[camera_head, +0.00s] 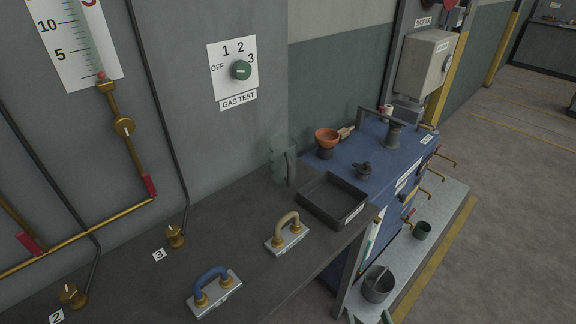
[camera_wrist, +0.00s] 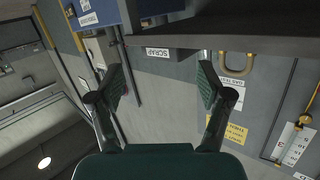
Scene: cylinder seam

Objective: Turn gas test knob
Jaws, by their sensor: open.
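The gas test knob (camera_head: 241,70) is a round green knob on a white wall plate (camera_head: 224,58) marked OFF, 1, 2 and 3, with a GAS TEST label (camera_head: 238,101) below. A short pale mark lies roughly level across the knob; which number it points to cannot be told. My gripper (camera_wrist: 162,82) shows only in the wrist view, open, with nothing between its two dark fingers. The knob cannot be made out in the wrist view, so the gripper appears away from it.
A dark bench (camera_head: 235,215) below the plate holds a blue handle (camera_head: 212,275), a tan handle (camera_head: 288,227), a dark tray (camera_head: 312,199) and a clear jug (camera_head: 283,160). A gauge and brass pipes (camera_head: 139,165) are left. The wall around the knob is clear.

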